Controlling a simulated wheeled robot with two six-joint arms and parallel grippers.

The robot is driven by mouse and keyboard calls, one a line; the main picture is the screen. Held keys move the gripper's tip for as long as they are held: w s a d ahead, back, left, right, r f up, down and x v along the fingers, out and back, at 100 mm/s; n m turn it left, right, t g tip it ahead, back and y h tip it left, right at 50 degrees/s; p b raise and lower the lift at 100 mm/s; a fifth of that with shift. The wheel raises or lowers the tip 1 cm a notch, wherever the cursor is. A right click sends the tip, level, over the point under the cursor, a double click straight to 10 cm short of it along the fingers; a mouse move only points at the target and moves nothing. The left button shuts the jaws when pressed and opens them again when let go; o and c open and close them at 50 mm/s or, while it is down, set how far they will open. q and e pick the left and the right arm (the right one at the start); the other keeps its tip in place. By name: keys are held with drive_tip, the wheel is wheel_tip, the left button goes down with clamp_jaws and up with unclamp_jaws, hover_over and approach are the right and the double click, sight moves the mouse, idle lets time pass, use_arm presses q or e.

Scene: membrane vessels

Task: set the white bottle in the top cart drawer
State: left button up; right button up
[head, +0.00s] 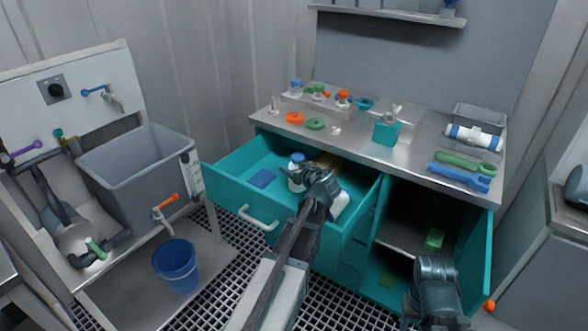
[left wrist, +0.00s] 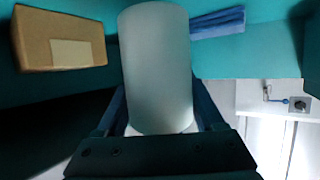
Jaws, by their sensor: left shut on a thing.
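The white bottle (head: 297,178) with a blue cap is in the open top cart drawer (head: 225,180), just left of my left gripper (head: 309,178). My left gripper is shut on it. In the left wrist view the pale bottle (left wrist: 157,70) fills the space between the fingers (left wrist: 160,125). I cannot tell whether its base touches the drawer floor. My right gripper (head: 434,268) is low at the front of the cart's open lower compartment; its fingers are not clear.
The drawer also holds a blue folded cloth (head: 262,178), a cardboard box (left wrist: 60,38) and a white object (head: 341,203) partly hidden by my gripper. The cart top (head: 350,143) carries rings, valves and a teal block. A grey sink (head: 135,170) and blue bucket (head: 176,266) are left.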

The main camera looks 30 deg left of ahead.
use_arm(q)
drive_tip(key=shift+s+f+b, duration=0.1)
drive_tip(key=shift+f+b, duration=0.2)
drive_tip(key=o, duration=1.4)
drive_tip(key=shift+r+p, duration=0.5)
drive_tip(key=shift+p, duration=0.2)
drive_tip(key=shift+p+v, duration=2.25)
drive_tip(key=shift+v, duration=3.8)
drive_tip(key=shift+r, duration=0.15)
